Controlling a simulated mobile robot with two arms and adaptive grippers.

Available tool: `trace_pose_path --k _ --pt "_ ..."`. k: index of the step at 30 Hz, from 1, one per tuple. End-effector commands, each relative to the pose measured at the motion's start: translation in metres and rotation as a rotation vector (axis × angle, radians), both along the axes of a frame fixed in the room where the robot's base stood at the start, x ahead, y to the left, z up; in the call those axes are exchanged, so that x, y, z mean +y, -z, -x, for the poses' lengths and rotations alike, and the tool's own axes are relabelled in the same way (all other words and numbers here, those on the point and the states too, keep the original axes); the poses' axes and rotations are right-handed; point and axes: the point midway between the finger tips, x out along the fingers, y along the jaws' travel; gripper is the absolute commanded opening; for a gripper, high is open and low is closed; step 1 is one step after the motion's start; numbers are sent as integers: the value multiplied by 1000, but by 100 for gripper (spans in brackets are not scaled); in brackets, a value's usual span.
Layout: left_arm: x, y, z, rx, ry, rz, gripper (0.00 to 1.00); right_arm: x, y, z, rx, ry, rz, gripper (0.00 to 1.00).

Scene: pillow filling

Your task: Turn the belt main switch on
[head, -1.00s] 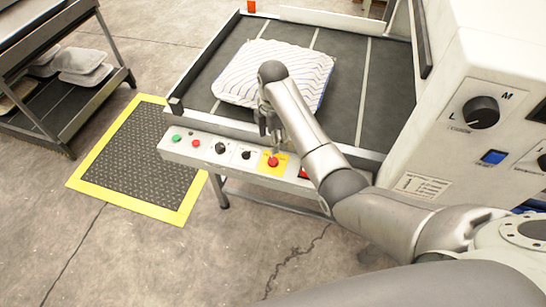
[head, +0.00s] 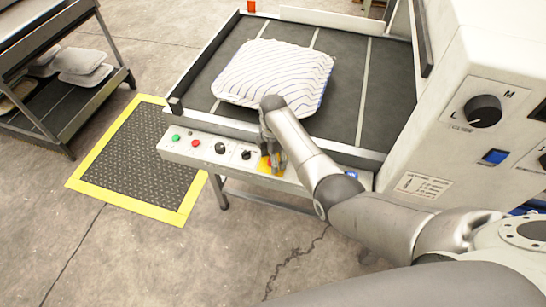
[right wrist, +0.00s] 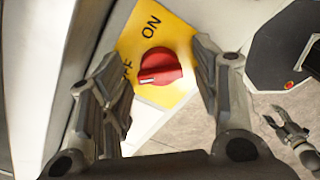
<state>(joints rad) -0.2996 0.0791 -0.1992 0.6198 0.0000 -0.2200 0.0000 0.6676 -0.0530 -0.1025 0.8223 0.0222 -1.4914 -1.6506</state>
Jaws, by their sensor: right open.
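The belt main switch is a red rotary knob (right wrist: 160,68) on a yellow plate (right wrist: 180,95) marked ON and partly hidden OFF. The white mark on the knob points toward the OFF side. My right gripper (right wrist: 155,85) is open, with one finger on each side of the knob; contact is not clear. In the head view my right gripper (head: 272,165) is over the yellow plate (head: 263,167) and mostly hides the knob. A small gripper, apparently my left one (right wrist: 281,115), shows at the right of the wrist view with its fingers apart.
The control panel (head: 182,150) also carries a green button (head: 176,137), a red button (head: 196,143) and black knobs (head: 220,148). Behind it, a striped pillow (head: 275,75) lies on the dark belt (head: 345,100). A white machine cabinet (head: 440,130) stands at the right.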

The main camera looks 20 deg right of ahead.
Motion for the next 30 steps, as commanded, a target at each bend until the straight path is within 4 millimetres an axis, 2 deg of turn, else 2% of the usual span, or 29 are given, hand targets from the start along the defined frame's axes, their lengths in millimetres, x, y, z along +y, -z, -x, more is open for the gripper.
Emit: trace_pose_path --k 2,14,23,30 --pt "-1 0 0 -1 1 1 49 0 0 0 0 0 0 57" --pt "-1 0 0 -1 2 1 49 0 0 0 0 0 0 7" --pt "-1 -4 0 -1 2 1 49 0 -1 0 1 39 0 7" --pt "-1 -14 0 -1 2 1 49 0 -3 0 2 176 1 7"
